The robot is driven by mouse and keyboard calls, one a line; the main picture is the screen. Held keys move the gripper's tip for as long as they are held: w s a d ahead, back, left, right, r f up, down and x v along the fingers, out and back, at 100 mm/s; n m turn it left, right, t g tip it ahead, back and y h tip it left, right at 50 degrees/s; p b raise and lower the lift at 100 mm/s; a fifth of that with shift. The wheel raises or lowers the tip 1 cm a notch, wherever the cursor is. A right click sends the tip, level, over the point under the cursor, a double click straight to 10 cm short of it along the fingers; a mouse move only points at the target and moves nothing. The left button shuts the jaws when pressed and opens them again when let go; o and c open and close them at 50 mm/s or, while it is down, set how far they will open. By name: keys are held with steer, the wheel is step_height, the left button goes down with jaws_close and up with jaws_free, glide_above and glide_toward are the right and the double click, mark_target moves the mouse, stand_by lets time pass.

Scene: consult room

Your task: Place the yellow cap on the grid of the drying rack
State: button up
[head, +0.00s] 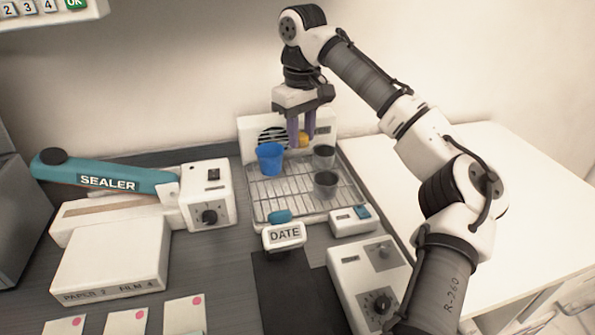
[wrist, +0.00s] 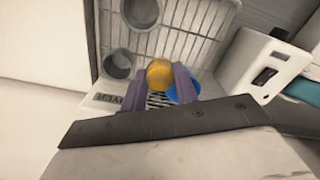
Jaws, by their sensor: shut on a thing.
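The drying rack (head: 290,193) is a pale tray with a wire grid and a vented back panel. My gripper (head: 302,140) has purple fingers pointing down over the back part of the rack. It is shut on the yellow cap (head: 304,139), which shows between the fingertips in the wrist view (wrist: 160,73). The fingers partly hide the cap. A blue cup (head: 269,158) stands on the grid just left of the gripper. In the wrist view the blue cup (wrist: 184,88) is partly hidden behind the cap and a finger. I cannot tell whether the cap touches the grid.
Two grey cups stand on the grid, one at the back right (head: 324,157) and one nearer the front (head: 326,184). A teal sealer (head: 110,178) is on the left. A date stamp (head: 284,235) stands before the rack. The grid's front left is bare.

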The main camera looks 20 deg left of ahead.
mark_target(301, 181)
step_height(301, 181, down, 10)
steer(key=shift+r+p, duration=0.15)
steer(key=shift+p, duration=0.4)
steer(key=o, duration=1)
steer(key=shift+o, duration=0.2)
step_height(301, 181, up, 12)
steer(key=shift+r+b, duration=0.1)
steer(key=shift+b, duration=0.25)
